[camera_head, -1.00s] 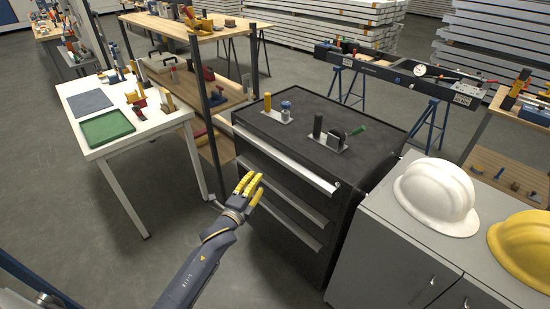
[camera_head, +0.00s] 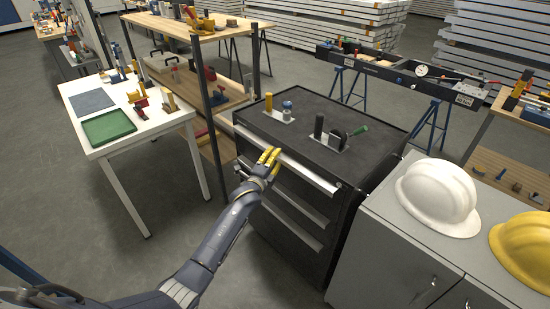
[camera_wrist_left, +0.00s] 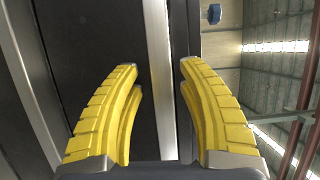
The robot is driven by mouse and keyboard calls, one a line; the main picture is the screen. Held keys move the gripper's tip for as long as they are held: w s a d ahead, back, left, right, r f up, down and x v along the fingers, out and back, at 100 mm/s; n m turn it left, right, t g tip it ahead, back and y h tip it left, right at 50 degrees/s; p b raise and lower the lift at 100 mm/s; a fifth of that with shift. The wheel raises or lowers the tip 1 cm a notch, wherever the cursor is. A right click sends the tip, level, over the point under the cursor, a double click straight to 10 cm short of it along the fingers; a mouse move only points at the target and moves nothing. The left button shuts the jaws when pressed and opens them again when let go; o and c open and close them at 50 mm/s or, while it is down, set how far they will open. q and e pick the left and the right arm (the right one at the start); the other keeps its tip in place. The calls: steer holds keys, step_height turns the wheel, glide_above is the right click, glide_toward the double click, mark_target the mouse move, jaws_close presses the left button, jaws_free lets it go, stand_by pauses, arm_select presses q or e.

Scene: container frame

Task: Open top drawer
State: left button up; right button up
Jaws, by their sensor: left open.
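A dark tool cabinet (camera_head: 335,215) stands in the middle of the head view. Its top drawer has a long silver handle (camera_head: 312,176) along the upper front edge, and the drawer looks shut. My left gripper (camera_head: 270,157) has yellow fingers and is at the left-middle part of this handle. In the left wrist view, the open fingers of my left gripper (camera_wrist_left: 158,70) stand on both sides of the silver handle strip (camera_wrist_left: 159,80). I cannot tell whether they touch it. My right gripper is not in view.
Lower drawer handles (camera_head: 295,230) lie below. Tools stand on the cabinet top (camera_head: 375,115). A grey cabinet (camera_head: 385,255) with a white helmet (camera_head: 437,197) and a yellow helmet (camera_head: 522,245) adjoins on the right. A white table (camera_head: 150,130) is on the left, with open floor in front.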

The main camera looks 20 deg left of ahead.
arm_select(q)
steer(key=shift+w, duration=0.3)
steer(key=shift+c, duration=0.3)
jaws_close()
steer(key=shift+s, duration=0.1)
